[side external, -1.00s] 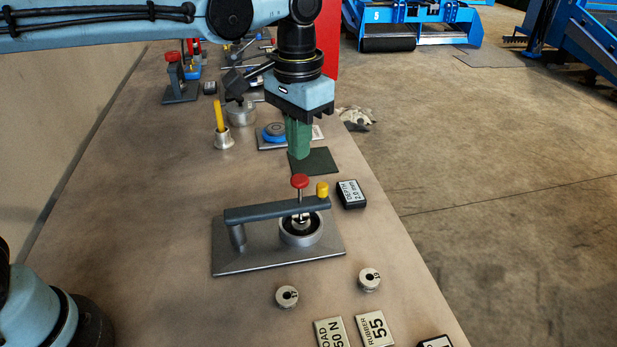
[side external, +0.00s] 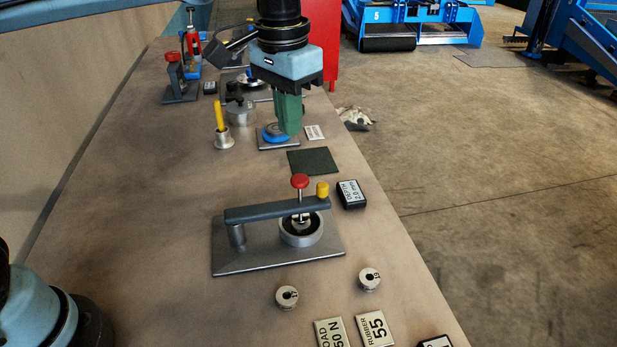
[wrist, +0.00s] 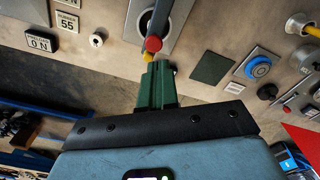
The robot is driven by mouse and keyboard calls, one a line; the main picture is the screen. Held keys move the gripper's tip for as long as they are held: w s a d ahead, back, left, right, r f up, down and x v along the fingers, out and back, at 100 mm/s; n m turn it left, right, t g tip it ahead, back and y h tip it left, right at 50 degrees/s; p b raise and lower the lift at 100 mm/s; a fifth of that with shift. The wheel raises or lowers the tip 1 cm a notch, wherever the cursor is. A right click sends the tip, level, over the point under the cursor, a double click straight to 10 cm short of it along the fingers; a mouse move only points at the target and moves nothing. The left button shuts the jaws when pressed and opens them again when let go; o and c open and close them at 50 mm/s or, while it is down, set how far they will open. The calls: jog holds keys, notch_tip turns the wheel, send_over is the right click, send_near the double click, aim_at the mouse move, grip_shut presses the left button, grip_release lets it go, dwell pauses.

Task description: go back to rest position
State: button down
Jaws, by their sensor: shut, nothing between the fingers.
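My gripper (side external: 289,130) hangs above the bench beside the blue round button on its plate (side external: 277,133), in the side external view. Its green fingers are shut with nothing between them. In the wrist view the fingers of my gripper (wrist: 155,66) point toward the bench, below the red knob of the lever fixture in the picture. It appears clear of the bench surface. The dark green square pad (side external: 314,161) lies flat and bare in front of the gripper; it also shows in the wrist view (wrist: 211,68).
The lever fixture (side external: 245,258) with a red knob stands nearer the camera. Two metal weights (side external: 287,297) and labelled plates lie in front. A black depth block (side external: 351,194) sits at right. A yellow-handled tool in a cup (side external: 223,137) stands left. The bench's left side is clear.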

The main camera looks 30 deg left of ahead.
jog(key=s+a+f+n+t, duration=0.1)
jog(key=s+a+f+t, duration=0.2)
jog(key=a, duration=0.4)
jog(key=s+a+f+n+t, duration=0.1)
jog(key=s+a+f+t, duration=0.2)
jog(key=s+a+f, duration=0.2)
jog(key=s+a, duration=0.2)
jog(key=s, duration=0.1)
jog(key=shift+a+f+n+t, duration=0.2)
jog(key=shift+a+n+t, duration=0.2)
